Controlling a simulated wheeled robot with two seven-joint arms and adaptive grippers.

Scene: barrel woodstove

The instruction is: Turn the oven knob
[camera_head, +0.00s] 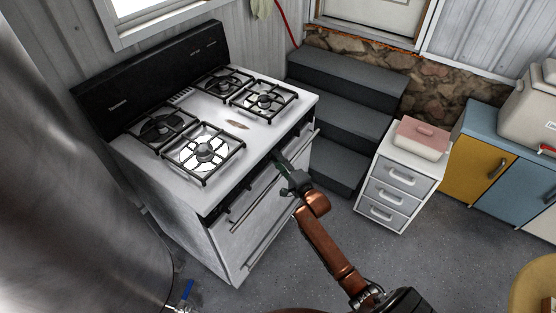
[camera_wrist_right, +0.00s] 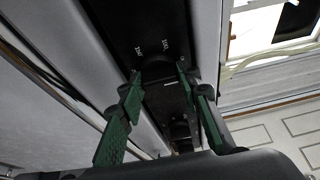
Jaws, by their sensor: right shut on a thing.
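The white stove (camera_head: 258,135) with black burner grates stands left of centre in the head view. Its black control strip (camera_head: 238,187) runs along the front edge above the oven door handle. In the right wrist view a dark round knob (camera_wrist_right: 157,74) sits on the black strip (camera_wrist_right: 140,20), near small white markings. My right gripper (camera_head: 281,164) is at the strip in the head view and covers the knob there. In the wrist view its green-padded fingers (camera_wrist_right: 160,80) are on either side of the knob, shut on it. My left gripper is not in view.
Dark steps (camera_head: 345,100) rise right of the stove. A white drawer unit (camera_head: 384,190) with a pink-lidded box (camera_head: 422,138) stands further right, near yellow and blue cabinets (camera_head: 482,165). A large metal cylinder (camera_head: 75,190) fills the left. The grey floor in front is open.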

